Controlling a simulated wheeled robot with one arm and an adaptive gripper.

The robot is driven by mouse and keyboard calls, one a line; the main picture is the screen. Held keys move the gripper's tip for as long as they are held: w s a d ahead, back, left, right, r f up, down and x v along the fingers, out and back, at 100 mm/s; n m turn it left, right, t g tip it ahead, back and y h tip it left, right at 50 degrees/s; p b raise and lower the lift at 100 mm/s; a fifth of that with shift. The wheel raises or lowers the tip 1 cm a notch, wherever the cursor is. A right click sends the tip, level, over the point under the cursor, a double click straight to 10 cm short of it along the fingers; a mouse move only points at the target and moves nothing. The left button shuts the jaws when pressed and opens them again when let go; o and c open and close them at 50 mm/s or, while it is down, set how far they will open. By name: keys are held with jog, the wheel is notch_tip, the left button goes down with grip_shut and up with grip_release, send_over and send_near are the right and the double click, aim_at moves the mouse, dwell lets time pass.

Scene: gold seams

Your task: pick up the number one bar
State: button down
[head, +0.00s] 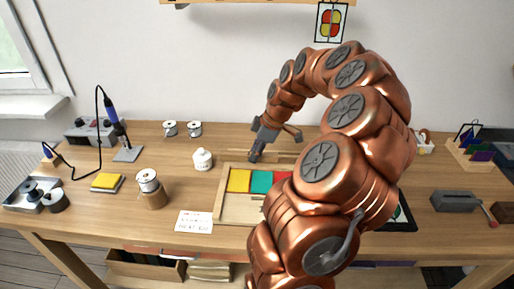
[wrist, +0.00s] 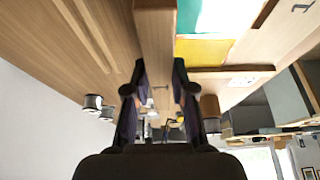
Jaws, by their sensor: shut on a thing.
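My gripper (head: 254,155) is at the back edge of a wooden frame (head: 221,207) that holds yellow, teal and red panels. In the wrist view, the two dark fingers (wrist: 160,85) are shut on a pale wooden bar (wrist: 155,40). The bar runs away from the fingers to the top of that view. I cannot read a number on it. Other thin wooden strips (head: 282,153) lie on the table behind the frame, and they also show in the wrist view (wrist: 92,32). My arm hides the right part of the frame.
A white jar (head: 202,160) stands left of the frame, with two spools (head: 194,129) behind it. A spool on a brown holder (head: 150,188), a yellow sponge (head: 106,182) and a soldering iron (head: 118,128) are farther left. A white card (head: 194,222) lies in front.

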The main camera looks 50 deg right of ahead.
jog(key=s+a, duration=0.1)
jog(key=s+a+b, duration=0.1)
jog(key=a, duration=0.1)
jog(key=s+a, duration=0.1)
jog(key=a, duration=0.1)
jog(key=shift+s+a+r, duration=0.15)
jog(key=shift+s+r, duration=0.15)
jog(key=shift+s+a+r+b, duration=0.1)
jog(key=shift+r+b, duration=0.05)
jog(key=shift+b, duration=0.4)
jog(key=shift+r, duration=0.2)
